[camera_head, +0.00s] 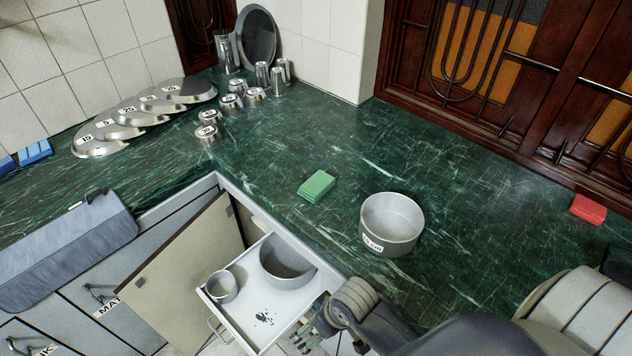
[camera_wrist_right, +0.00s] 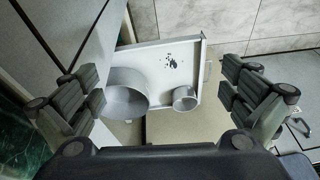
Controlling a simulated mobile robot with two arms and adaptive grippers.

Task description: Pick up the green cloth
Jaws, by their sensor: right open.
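The green cloth (camera_head: 316,186) is a folded, block-like stack lying on the dark green marble counter, left of a large grey pot. My right gripper (camera_head: 312,322) is at the bottom centre of the head view, over the open drawer's right side, below and apart from the cloth. In the right wrist view my right gripper (camera_wrist_right: 160,88) has its fingers spread wide with nothing between them. The cloth is not in that view. My left gripper is not in view.
The large grey pot (camera_head: 391,224) stands right of the cloth. An open white drawer (camera_head: 238,318) below the counter edge holds two pots and dark specks. A red block (camera_head: 588,209) lies far right. Metal lids (camera_head: 134,112) and cups line the back left. Counter around the cloth is clear.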

